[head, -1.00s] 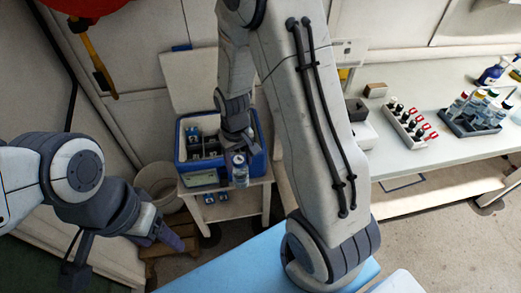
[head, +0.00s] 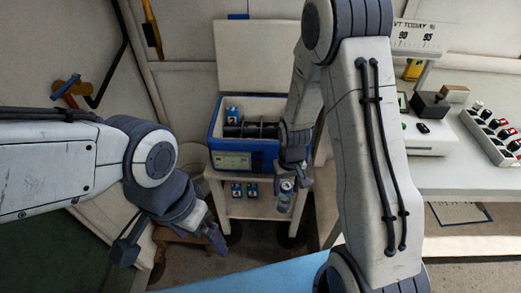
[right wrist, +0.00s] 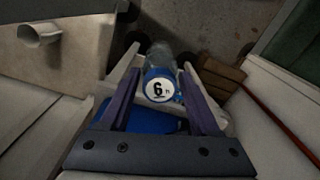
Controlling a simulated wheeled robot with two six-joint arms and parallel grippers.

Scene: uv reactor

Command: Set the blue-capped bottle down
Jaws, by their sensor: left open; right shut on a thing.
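The blue-capped bottle (head: 286,197) is clear and upright in my right gripper (head: 291,176), in the air by the right front corner of the blue box. In the right wrist view its round cap (right wrist: 159,88) shows from above, a white label reading 6 h with a blue rim, between the two fingers (right wrist: 160,105). The blue box (head: 214,147) stands open on a small white stand (head: 262,208) and holds dark dividers and a blue-marked item. My left gripper (head: 172,243) is open and empty, low at the left.
Two small blue-and-white items (head: 243,190) sit on the stand's lower shelf. A white bench (head: 440,180) at the right carries a boxy device (head: 428,138) and a rack of vials (head: 490,133). A light blue surface (head: 260,276) lies at the front.

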